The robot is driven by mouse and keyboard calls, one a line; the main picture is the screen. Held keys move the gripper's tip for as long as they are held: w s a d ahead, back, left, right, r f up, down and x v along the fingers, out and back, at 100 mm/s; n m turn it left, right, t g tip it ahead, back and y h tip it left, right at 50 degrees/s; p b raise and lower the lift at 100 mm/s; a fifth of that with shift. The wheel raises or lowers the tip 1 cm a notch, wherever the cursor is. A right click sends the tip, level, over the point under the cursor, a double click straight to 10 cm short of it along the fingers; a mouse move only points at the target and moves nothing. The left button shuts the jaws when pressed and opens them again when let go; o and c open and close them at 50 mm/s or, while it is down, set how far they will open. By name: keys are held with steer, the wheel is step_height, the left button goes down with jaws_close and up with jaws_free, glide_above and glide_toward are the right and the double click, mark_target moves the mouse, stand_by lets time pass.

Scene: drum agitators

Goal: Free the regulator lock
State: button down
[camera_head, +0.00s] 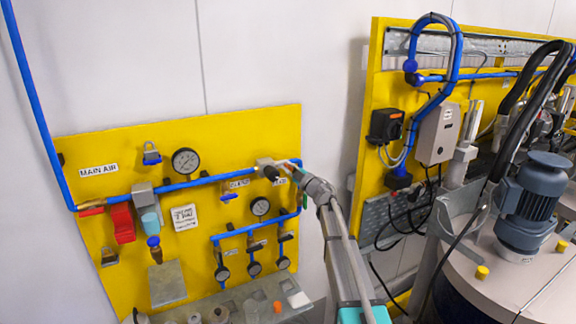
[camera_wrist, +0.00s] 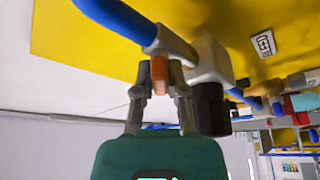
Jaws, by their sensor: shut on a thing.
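The regulator (camera_head: 264,163) is a pale block with a black knob (camera_head: 271,173), set in the blue air line at the upper right of the left yellow panel. In the wrist view the regulator's pale body (camera_wrist: 207,62) and black knob (camera_wrist: 210,108) are just right of my fingers. A small orange piece (camera_wrist: 159,72), which looks like the lock, sits beside the regulator under the pipe. My gripper (camera_wrist: 160,88) is shut on this orange piece, a finger on each side. In the head view my gripper (camera_head: 297,172) reaches the pipe right of the regulator, its fingertips hard to make out.
Gauges (camera_head: 185,160), a red valve part (camera_head: 123,223) and padlocks (camera_head: 151,153) are on the left panel (camera_head: 88,150). A shelf with small containers (camera_head: 240,300) is below. A drum with a grey motor (camera_head: 530,200) stands at the right. Bare wall lies between the panels.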

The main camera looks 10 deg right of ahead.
steer(key=n+g+p, duration=0.2)
steer(key=n, duration=0.4)
steer(key=shift+r+p, duration=0.1)
steer(key=shift+p, duration=0.25)
steer(key=shift+a+f+n+g+p, duration=0.15)
steer(key=shift+n+g+p, duration=0.25)
steer(key=shift+n, duration=0.4)
steer(key=shift+d+f+n+g+p, duration=0.1)
steer(key=shift+n+g+p, duration=0.3)
steer(key=shift+n, duration=0.4)
steer(key=c, duration=0.7)
jaws_free()
steer(key=shift+s, duration=0.1)
steer(key=shift+v, duration=5.9)
steer(key=shift+s, duration=0.1)
